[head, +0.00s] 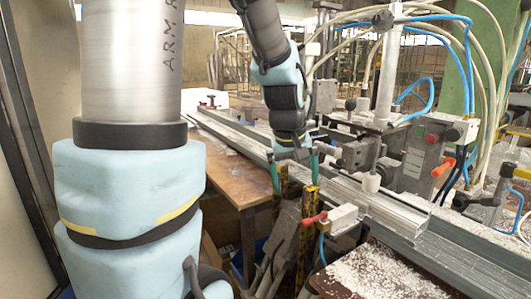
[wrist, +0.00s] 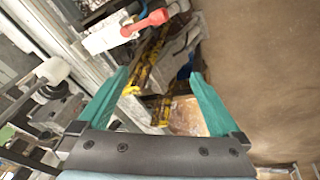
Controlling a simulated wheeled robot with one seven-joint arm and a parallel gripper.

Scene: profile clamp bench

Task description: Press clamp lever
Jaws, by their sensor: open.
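A clamp lever with a red handle (head: 314,218) sits on a pale block (head: 343,218) at the near side of the bench. In the wrist view the red lever (wrist: 146,22) is at the top, beyond my fingertips, with its pale block (wrist: 108,36) to the left. My gripper (head: 294,170) is open, with its two teal fingers apart and pointing down, above and a little left of this lever in the head view. In the wrist view nothing is held between the fingers (wrist: 160,76), and they do not touch the lever.
Yellow-and-black striped posts (head: 308,230) stand just below my fingers. A metal profile rail (head: 395,208) runs along the bench. Another red lever (head: 444,167), clamp blocks and blue hoses (head: 468,60) crowd the right. A wooden table (head: 222,172) lies to the left.

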